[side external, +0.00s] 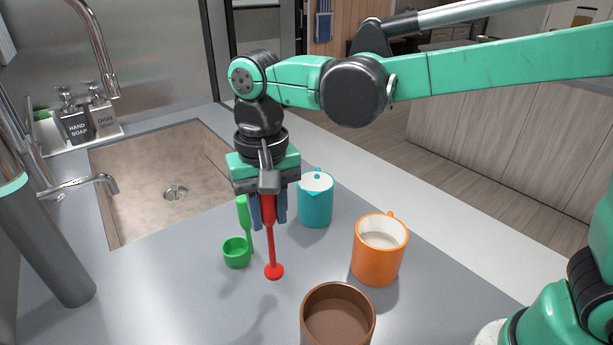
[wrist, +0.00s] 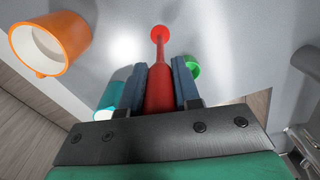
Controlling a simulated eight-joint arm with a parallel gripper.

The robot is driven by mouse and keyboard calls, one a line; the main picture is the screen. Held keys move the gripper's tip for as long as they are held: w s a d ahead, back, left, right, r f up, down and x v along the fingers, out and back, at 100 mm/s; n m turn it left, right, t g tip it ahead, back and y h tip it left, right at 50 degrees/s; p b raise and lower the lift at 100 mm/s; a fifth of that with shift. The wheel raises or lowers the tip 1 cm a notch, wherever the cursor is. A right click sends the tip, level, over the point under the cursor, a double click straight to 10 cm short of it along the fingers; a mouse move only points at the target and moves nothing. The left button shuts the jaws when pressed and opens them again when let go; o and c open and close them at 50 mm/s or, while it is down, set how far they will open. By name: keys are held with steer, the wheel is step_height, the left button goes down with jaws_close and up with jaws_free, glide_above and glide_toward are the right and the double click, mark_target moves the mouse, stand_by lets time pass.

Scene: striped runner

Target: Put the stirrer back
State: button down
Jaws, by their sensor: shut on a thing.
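My gripper (side external: 268,212) is shut on the red stirrer (side external: 271,245), gripping its thick handle. The stirrer hangs nearly upright, with its thin shaft and round red end pointing down. I cannot tell whether that end touches the counter. In the wrist view the stirrer (wrist: 159,88) lies between the two blue fingers, its round end pointing away. Three mugs stand on the counter: a teal mug (side external: 316,203) behind and right of the gripper, an orange mug (side external: 376,257) to the right, and a brown mug (side external: 338,328) nearest the camera.
A green scoop (side external: 236,252) with an upright handle stands just left of the stirrer. The sink (side external: 130,190) opens farther left, with a faucet (side external: 85,184) over it. Soap bottles (side external: 75,122) stand behind it. Grey counter in front of the scoop is clear.

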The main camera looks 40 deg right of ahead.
mark_target(269, 221)
steer(key=shift+f, duration=1.9)
steer(key=shift+f, duration=0.2)
steer(key=c, duration=0.6)
jaws_free()
